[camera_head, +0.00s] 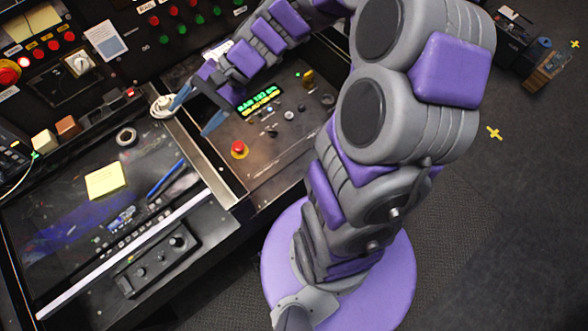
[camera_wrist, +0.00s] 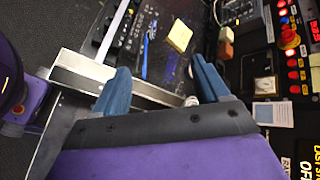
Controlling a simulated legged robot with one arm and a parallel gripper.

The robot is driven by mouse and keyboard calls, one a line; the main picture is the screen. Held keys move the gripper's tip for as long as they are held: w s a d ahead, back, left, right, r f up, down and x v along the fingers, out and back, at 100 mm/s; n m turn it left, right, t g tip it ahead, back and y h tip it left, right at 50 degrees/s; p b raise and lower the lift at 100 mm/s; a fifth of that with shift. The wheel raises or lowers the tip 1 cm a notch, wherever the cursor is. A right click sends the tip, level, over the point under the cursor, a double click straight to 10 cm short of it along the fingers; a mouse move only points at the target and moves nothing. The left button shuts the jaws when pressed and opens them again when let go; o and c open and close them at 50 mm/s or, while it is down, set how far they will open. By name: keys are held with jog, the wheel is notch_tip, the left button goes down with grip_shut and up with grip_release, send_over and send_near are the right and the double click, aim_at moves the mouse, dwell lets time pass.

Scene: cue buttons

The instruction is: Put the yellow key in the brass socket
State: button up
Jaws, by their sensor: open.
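My gripper (camera_head: 198,110) is open and empty, with its blue fingers spread above the left edge of the control panel. It also shows in the wrist view (camera_wrist: 159,68). A small yellow-brass piece (camera_head: 309,77) stands at the upper right of the panel, beside my arm. I cannot tell if it is the yellow key or the brass socket. A pale round piece (camera_head: 163,106) lies just beyond one fingertip; it also shows close to a finger in the wrist view (camera_wrist: 191,101). No other key or socket can be made out.
The control panel (camera_head: 265,140) carries a red button (camera_head: 239,149), a green display (camera_head: 259,101) and several knobs. A yellow note pad (camera_head: 105,181), a tape ring (camera_head: 126,136) and a black control box (camera_head: 157,259) lie on the left desk. A metal rail (camera_head: 205,160) separates desk and panel.

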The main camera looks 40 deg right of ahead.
jog(key=s+n+g+h, duration=0.3)
jog(key=s+n+h, duration=0.25)
jog(key=s, duration=0.85)
jog(key=s+d+r+n+h, duration=0.1)
jog(key=s+d+n+h, duration=0.2)
jog(key=s+d+h, duration=0.3)
jog(key=s+d, duration=0.2)
jog(key=s, duration=0.1)
jog(key=shift+s+d, duration=0.2)
jog(key=shift+n, duration=0.25)
